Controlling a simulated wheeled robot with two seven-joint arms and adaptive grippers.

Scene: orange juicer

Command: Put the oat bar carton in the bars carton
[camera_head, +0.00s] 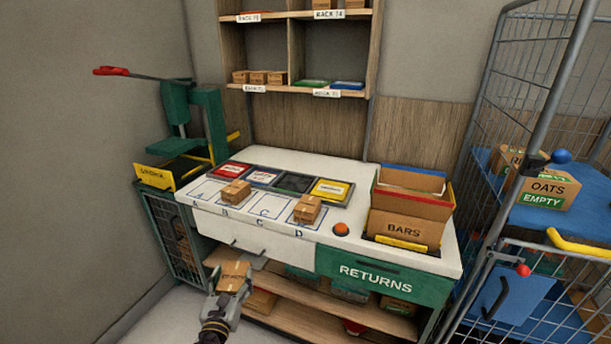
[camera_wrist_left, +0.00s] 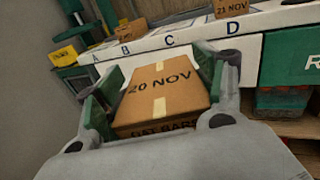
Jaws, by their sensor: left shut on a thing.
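My left gripper (camera_head: 232,285) is shut on a small brown carton (camera_head: 234,275), held in front of the bench and below its top edge. In the left wrist view the oat bar carton (camera_wrist_left: 160,92) sits between the green finger pads, marked "20 NOV" on top, with partly hidden lettering that seems to read "OAT BARS" on its near side. The bars carton (camera_head: 405,227) is an open brown box labelled "BARS" at the right end of the bench top, with its flaps up. Its inside is mostly hidden. My right gripper is not in view.
Small cartons stand on the bench at B (camera_head: 235,192) and D (camera_head: 307,209). An orange button (camera_head: 341,229) lies left of the bars carton. A wire cage (camera_head: 540,120) with an "OATS EMPTY" box (camera_head: 545,189) is at right. A green press (camera_head: 190,120) stands at left.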

